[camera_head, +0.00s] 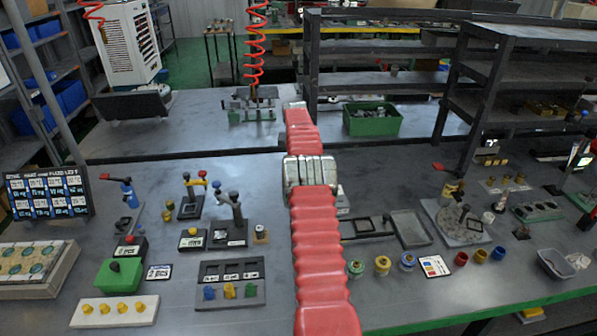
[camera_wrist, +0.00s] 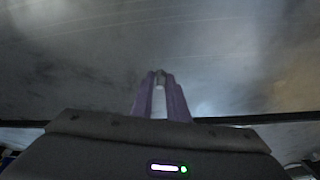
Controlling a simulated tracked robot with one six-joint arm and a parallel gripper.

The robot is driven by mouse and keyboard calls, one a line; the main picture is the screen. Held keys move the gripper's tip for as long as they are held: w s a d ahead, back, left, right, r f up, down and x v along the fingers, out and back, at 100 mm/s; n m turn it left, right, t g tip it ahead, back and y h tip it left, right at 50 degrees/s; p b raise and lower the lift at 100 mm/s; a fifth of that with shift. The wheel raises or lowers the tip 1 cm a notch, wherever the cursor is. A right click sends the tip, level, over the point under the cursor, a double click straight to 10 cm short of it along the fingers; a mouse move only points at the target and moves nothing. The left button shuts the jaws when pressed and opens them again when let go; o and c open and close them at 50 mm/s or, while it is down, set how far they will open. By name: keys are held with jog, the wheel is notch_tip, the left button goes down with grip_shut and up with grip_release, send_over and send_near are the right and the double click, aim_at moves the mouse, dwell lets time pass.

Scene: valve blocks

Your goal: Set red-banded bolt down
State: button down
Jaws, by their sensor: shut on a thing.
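My gripper (camera_wrist: 160,78) shows in the wrist view as two purple fingers, close together. They are shut on a small pale grey thing (camera_wrist: 159,87), taken to be the bolt. Only a little of it shows between the fingertips, and no red band can be made out. Below the fingertips is a bare, dull grey surface; the gap to it cannot be judged. In the head view my red-sleeved arm reaches away over the bench, and my gripper is hidden behind the arm.
On the back bench are a green bin (camera_head: 371,120) and a grey vise-like fixture (camera_head: 252,104). Dark shelving (camera_head: 515,75) stands right. Bare back-bench surface (camera_head: 190,118) lies left.

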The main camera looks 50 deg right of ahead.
jog(key=shift+f, duration=1.85)
jog(key=shift+f, duration=0.1)
jog(key=c, duration=1.7)
grip_release()
jog(key=v, duration=1.2)
